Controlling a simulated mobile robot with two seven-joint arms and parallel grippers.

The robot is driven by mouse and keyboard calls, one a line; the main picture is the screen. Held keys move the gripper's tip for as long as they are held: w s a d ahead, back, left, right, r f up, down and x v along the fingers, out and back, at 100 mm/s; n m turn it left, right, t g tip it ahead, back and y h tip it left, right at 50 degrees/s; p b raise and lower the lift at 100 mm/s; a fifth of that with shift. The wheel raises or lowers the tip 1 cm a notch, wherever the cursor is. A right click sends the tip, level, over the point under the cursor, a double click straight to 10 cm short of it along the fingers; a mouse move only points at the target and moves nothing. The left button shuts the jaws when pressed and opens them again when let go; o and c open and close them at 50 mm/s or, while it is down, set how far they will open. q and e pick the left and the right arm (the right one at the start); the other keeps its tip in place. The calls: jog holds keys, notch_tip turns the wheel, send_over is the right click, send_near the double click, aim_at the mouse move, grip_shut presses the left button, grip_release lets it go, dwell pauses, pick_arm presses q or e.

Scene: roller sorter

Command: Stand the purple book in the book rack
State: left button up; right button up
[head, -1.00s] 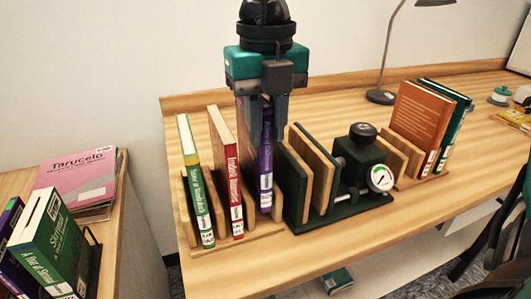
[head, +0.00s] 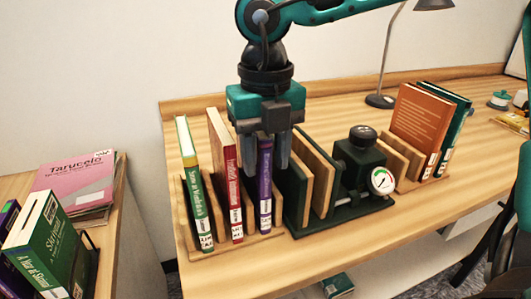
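The purple book (head: 264,190) stands upright in the right-hand slot of the wooden book rack (head: 262,240) in the head view. Its white label faces me, and its lower end is down at the rack's base. My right gripper (head: 265,158) points down over the book's upper part, with one finger on each side. The fingers look spread, with small gaps to the book. The gripper hides the book's top. My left gripper is not in view.
A green book (head: 196,190) and a red book (head: 228,180) stand in the same rack. A dark press with a dial (head: 381,180) is close on the right. Beyond it, an orange book (head: 418,122) stands in another rack. A lamp (head: 380,100) stands behind.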

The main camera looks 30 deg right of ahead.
jog(key=shift+o, duration=0.6)
jog(key=shift+r, duration=0.1)
jog(key=shift+r+p, duration=0.2)
jog(key=shift+p, duration=0.15)
notch_tip(320, 180, up, 12)
jog(key=shift+f+p, duration=0.1)
jog(key=shift+p, duration=0.55)
